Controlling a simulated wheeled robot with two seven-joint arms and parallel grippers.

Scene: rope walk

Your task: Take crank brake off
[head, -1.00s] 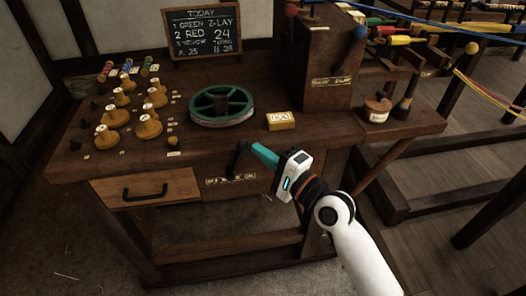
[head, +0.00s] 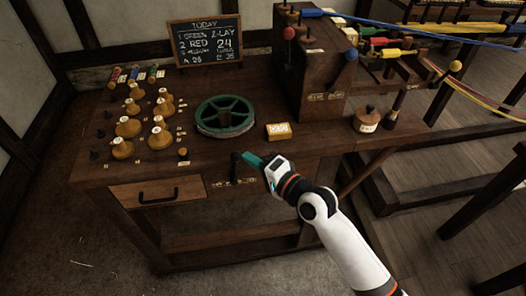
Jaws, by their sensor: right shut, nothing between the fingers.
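A black lever (head: 235,164) stands at the front face of the wooden workbench, with a lettered plate (head: 236,183) beneath it. I cannot read the plate, so I cannot tell from it whether this lever is the crank brake. My right gripper (head: 247,159) has teal fingers and reaches in from the lower right. Its fingertips are shut and empty, right beside the lever's upper part; I cannot tell whether they touch it. My left gripper is not in view.
The bench (head: 190,168) carries a green wheel (head: 226,112), several wooden spools and a yellow box (head: 279,131). A wooden headstock (head: 310,85) with red and blue knobs stands behind. A drawer (head: 158,192) is at the front left. Coloured strands run off right.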

